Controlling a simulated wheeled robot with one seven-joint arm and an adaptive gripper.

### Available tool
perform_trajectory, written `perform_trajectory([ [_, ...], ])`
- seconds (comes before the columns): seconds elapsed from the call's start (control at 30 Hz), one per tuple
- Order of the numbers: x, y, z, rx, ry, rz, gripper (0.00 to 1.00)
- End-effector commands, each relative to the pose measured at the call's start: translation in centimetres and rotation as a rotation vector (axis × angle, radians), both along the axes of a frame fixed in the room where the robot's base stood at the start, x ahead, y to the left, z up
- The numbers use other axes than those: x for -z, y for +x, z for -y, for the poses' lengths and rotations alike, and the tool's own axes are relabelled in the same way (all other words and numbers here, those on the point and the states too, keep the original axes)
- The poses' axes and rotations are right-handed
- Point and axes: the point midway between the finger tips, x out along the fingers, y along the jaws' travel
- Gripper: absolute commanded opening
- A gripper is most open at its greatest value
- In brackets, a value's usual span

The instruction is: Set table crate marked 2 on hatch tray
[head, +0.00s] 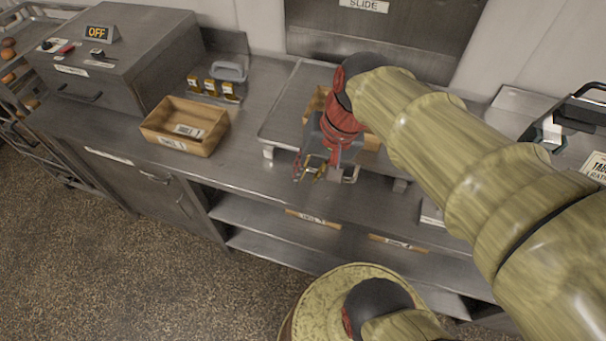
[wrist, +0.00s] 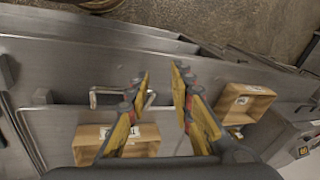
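A wooden crate (head: 155,128) with small labels stands on the counter left of the hatch tray; its number is too small to read. It also shows on the right in the wrist view (wrist: 250,88). The steel hatch tray (head: 283,108) sits below the closed hatch. Another wooden crate (head: 370,140) is on the tray, largely hidden by my arm in the head view; it shows lower left in the wrist view (wrist: 90,142). My gripper (head: 322,172) is open and empty above the tray's front edge, its fingers apart in the wrist view (wrist: 161,74).
Labelled wooden fronts (head: 313,217) show on the shelves below. A black-handled item (head: 578,118) is at the right. Counter between crate and tray is clear.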

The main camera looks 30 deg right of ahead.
Motion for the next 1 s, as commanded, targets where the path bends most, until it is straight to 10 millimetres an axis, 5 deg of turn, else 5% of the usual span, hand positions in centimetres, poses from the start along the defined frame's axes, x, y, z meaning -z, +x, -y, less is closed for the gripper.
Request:
perform_trajectory([
  [0.33,-2.8,-2.4,-2.8,-0.465,-0.331,0.257,0.23],
  [1.0,-3.0,-2.5,-2.8,-0.499,-0.357,0.278,0.23],
])
